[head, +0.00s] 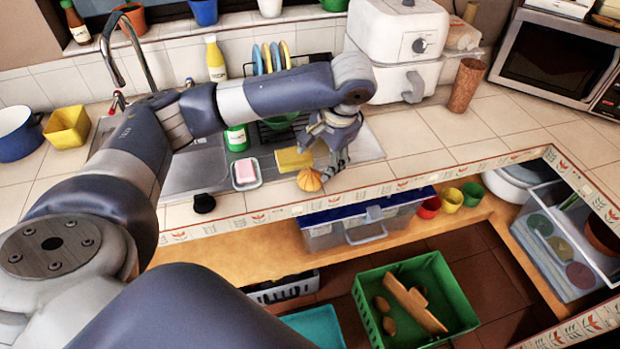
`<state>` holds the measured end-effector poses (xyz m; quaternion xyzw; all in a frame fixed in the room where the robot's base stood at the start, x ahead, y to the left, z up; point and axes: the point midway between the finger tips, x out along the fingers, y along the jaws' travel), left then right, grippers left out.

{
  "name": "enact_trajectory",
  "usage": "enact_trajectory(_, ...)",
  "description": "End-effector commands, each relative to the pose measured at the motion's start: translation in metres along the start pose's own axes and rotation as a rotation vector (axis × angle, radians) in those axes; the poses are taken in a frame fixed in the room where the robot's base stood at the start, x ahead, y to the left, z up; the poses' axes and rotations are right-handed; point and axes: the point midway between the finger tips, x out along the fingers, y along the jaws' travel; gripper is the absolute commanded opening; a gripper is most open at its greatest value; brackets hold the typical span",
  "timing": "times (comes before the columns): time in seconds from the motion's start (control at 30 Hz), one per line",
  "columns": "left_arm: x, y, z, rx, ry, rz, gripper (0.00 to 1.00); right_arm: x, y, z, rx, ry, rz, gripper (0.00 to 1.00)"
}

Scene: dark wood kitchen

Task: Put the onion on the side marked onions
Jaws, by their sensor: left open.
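I can read no onion marking. My right gripper is out of view.
A yellow sponge (294,160) and a soap dish (246,173) lie close left of the onion. A white air fryer (398,45) stands behind. A lidded box (364,228) and small cups (451,199) sit on the shelf below.

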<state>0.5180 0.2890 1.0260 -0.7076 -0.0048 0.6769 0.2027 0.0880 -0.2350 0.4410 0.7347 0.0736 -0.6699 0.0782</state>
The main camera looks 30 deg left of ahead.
Motion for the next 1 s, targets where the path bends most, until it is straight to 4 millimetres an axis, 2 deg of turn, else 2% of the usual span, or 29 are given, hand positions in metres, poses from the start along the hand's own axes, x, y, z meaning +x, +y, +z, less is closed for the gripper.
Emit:
enact_trajectory(0.23,0.037,-0.001,0.001,-0.002,-0.005,0.0,0.6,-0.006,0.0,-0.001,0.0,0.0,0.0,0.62)
enact_trajectory(0.53,0.063,-0.002,0.0,-0.002,-0.003,-0.001,0.6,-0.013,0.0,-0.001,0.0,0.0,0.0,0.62)
enact_trajectory(0.73,0.094,-0.003,-0.001,-0.002,-0.002,0.0,0.6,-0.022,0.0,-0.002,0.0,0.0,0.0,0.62)
enact_trajectory(0.87,0.104,-0.003,-0.001,-0.001,0.0,-0.001,0.6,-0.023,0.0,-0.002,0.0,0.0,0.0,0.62)
enact_trajectory(1.0,0.105,-0.002,-0.002,0.0,0.001,0.0,0.6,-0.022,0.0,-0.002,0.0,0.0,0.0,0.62)
